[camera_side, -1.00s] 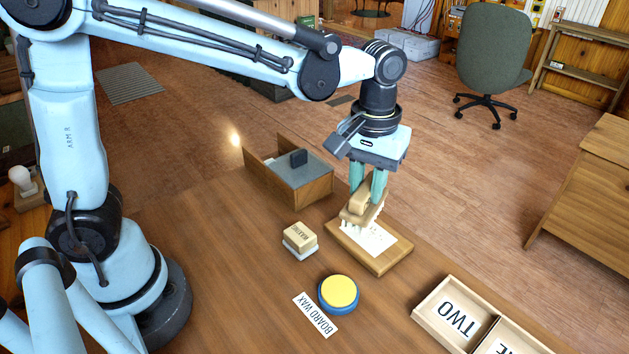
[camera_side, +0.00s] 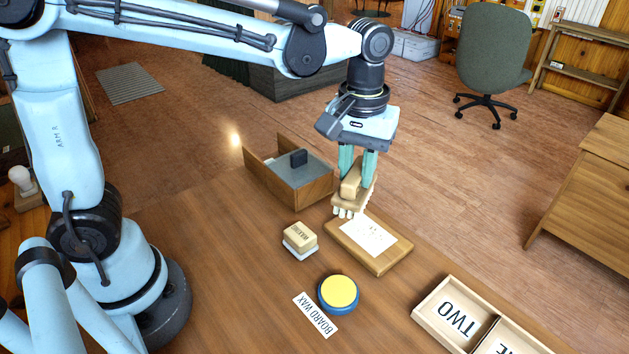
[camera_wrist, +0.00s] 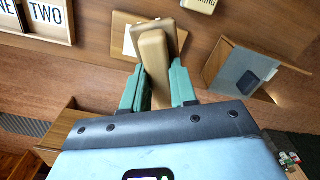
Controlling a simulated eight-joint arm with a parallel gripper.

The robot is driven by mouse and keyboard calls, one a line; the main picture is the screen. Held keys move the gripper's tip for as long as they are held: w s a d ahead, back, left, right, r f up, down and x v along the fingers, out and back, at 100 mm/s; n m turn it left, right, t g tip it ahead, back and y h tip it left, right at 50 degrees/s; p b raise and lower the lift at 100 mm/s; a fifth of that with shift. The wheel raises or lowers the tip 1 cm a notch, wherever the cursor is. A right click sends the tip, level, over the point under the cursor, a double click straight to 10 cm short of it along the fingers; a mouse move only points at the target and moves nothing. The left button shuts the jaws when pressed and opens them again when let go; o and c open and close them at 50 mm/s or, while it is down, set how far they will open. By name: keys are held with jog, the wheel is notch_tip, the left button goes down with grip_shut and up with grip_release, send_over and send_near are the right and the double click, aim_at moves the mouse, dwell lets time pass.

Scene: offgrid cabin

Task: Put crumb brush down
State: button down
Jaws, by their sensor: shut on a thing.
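The crumb brush (camera_side: 351,188) has a pale wooden body with light bristles pointing down. My gripper (camera_side: 358,168) is shut on it and holds it over the far left edge of a wooden board with a white sheet (camera_side: 366,235). I cannot tell whether the bristles touch the board. In the wrist view the brush (camera_wrist: 154,52) sits between the green fingers of my gripper (camera_wrist: 158,85) and hides part of the board (camera_wrist: 122,32).
An open wooden box (camera_side: 318,190) is behind left. A divided tray (camera_side: 432,312) is front right. The table's left middle is clear.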

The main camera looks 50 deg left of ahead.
jog(key=s+a+n, duration=1.2)
jog(key=a+n, duration=0.1)
jog(key=a, duration=0.1)
jog(key=shift+s+a+f, duration=0.15)
jog(key=shift+a+f, duration=1.55)
jog(key=shift+a, duration=0.2)
jog(key=shift+s+a+f, duration=0.15)
jog(key=shift+a+f, duration=1.5)
jog(key=shift+a, duration=0.3)
jog(key=shift+s+a+f, duration=0.15)
jog(key=shift+a+f, duration=1.55)
jog(key=shift+a, duration=0.2)
jog(key=shift+f, duration=0.1)
jog(key=c, duration=0.9)
grip_release()
